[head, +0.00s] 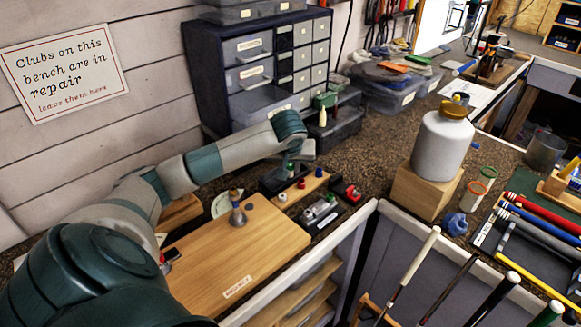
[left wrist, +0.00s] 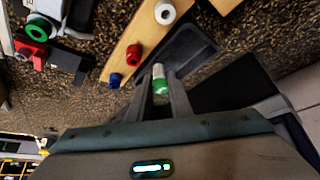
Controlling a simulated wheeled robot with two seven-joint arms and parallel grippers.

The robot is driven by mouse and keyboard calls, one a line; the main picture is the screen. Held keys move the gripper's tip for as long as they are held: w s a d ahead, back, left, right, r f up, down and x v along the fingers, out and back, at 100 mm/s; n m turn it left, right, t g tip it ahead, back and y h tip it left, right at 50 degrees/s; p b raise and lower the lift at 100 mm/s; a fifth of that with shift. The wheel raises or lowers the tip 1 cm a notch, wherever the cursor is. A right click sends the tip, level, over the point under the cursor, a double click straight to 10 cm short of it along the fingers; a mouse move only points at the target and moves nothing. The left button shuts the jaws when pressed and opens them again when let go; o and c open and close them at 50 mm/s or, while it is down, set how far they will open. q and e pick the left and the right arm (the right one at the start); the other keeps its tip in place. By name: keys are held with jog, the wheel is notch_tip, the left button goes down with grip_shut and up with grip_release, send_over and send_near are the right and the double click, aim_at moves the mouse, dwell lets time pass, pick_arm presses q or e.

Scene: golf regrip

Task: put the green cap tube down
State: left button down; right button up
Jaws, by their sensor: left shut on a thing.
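The green cap tube (left wrist: 160,80) is between the two fingers of my left gripper (left wrist: 162,86) in the left wrist view, with its green part and a pale part showing. My left gripper (head: 294,163) is shut on it. In the head view, the green cap tube (head: 290,171) shows small at the fingertips, above or at a small black tray (head: 270,187). The black tray (left wrist: 192,52) also shows past the fingers in the left wrist view. I cannot tell whether the tube touches it. My right gripper is not in view.
A wooden strip (left wrist: 125,50) with red, blue and white caps lies beside the tray. A red device (head: 346,191) stands to its right. A wooden board (head: 240,255) lies in front, and a drawer cabinet (head: 265,65) and grey bins stand behind. A white bottle (head: 440,142) stands farther right.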

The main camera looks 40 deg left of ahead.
pick_arm(q)
jog(key=shift+f, duration=0.2)
jog(key=c, duration=1.6)
grip_release()
jog(key=shift+r, duration=0.1)
jog(key=shift+d+r+p, duration=0.1)
jog(key=shift+r+p, duration=0.5)
jog(key=shift+r, duration=0.1)
jog(key=shift+b+v, duration=1.75)
jog(key=shift+v, duration=4.05)
jog(key=shift+s, duration=0.1)
